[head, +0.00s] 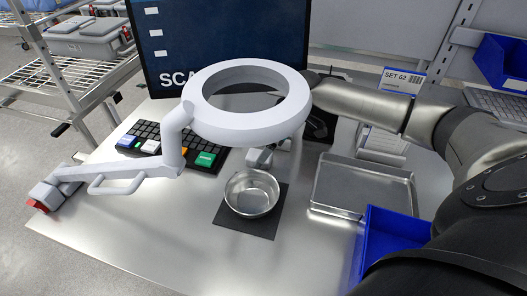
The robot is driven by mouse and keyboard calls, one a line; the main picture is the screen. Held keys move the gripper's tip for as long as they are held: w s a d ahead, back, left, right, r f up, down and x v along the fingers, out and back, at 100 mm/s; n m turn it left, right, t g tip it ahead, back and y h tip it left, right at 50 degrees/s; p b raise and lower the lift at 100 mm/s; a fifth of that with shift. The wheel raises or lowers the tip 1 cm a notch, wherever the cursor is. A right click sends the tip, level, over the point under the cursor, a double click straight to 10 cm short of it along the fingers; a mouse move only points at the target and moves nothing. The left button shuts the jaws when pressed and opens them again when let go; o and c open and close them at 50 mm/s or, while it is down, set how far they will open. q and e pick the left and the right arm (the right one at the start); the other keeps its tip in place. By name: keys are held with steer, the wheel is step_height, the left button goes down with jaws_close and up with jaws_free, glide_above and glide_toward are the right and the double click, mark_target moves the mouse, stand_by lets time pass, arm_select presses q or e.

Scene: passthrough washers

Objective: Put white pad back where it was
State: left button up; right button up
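A white, flat-topped item (382,142) that may be the white pad lies at the back right of the steel table, behind the metal tray; I cannot tell for certain what it is. My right arm (360,103) comes in from the right and reaches over the back of the table to the middle. Its end is mostly behind the white ring lamp (250,128). A small grey and dark part (262,156) shows under the ring and may be my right gripper; its fingers and any held thing are not clear. My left gripper is not in view.
A round metal bowl (251,194) stands on a black mat (246,222) at the middle. A shallow metal tray (337,208) and a blue bin (395,232) are to its right. A keypad (205,158) and a monitor (225,38) stand behind. The table's front left is clear.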

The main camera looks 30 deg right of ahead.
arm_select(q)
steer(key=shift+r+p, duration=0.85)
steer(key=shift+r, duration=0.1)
arm_select(e)
steer(key=v, duration=1.1)
steer(key=shift+r, duration=0.3)
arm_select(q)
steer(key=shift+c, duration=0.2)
arm_select(e)
steer(key=shift+s, duration=0.1)
stand_by(0.5)
